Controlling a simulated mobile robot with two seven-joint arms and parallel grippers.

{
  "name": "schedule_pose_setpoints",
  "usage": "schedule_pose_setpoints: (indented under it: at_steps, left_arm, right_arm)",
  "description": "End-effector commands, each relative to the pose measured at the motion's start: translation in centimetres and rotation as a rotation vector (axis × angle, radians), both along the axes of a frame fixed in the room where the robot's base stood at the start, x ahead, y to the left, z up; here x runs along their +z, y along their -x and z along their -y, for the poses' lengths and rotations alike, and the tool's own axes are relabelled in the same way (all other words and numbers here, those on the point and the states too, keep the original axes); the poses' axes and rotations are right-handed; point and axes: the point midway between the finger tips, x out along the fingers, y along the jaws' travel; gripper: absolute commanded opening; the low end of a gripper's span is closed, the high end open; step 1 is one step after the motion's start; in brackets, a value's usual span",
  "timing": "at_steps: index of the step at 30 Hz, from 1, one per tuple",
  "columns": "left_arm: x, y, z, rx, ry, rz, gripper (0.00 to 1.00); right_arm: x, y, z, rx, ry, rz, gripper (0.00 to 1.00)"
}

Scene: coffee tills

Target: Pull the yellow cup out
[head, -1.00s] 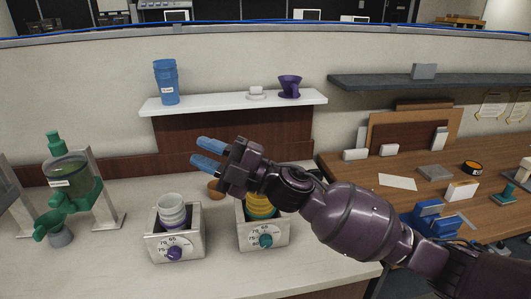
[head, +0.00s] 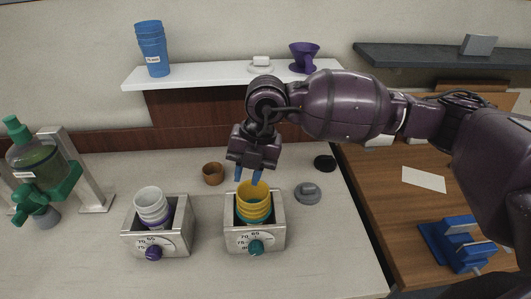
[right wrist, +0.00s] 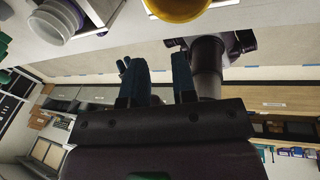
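The yellow cup (head: 253,204) stands upright at the top of a stack in the right steel dispenser (head: 255,240), which has a green knob. A teal cup shows below it. My right gripper (head: 248,176) points down just above and behind the yellow cup's rim, its two blue fingers apart and nothing between them. The right wrist view shows the open fingers (right wrist: 159,75) with the yellow cup (right wrist: 180,8) at the top edge, clear of them. Whether a fingertip touches the rim I cannot tell. My left gripper is not in view.
The left dispenser (head: 158,243) with a purple knob holds white cups (head: 151,203). A brown cup (head: 213,174) stands behind, between the dispensers. A grey lid (head: 308,193) lies right of the right dispenser. The white shelf (head: 210,76) runs along the wall behind.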

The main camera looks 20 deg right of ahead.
Motion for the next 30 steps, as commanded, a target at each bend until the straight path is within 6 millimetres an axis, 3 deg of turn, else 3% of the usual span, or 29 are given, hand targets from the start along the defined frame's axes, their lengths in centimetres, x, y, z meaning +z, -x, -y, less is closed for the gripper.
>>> schedule_pose_setpoints:
  at_steps: [3,9,20,30]
  left_arm:
    - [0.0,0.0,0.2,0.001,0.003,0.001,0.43]
    - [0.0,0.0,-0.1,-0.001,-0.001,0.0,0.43]
    - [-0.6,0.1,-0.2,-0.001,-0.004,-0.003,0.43]
    - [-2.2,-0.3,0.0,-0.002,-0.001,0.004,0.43]
  right_arm:
    - [-0.4,-0.4,2.4,-0.159,0.151,-0.001,0.26]
    - [-0.5,-0.2,4.1,-0.334,0.257,-0.027,0.26]
    - [-1.4,-0.2,4.1,-0.382,0.257,-0.038,0.26]
    - [-5.1,-0.1,4.1,-0.38,0.257,-0.04,0.26]
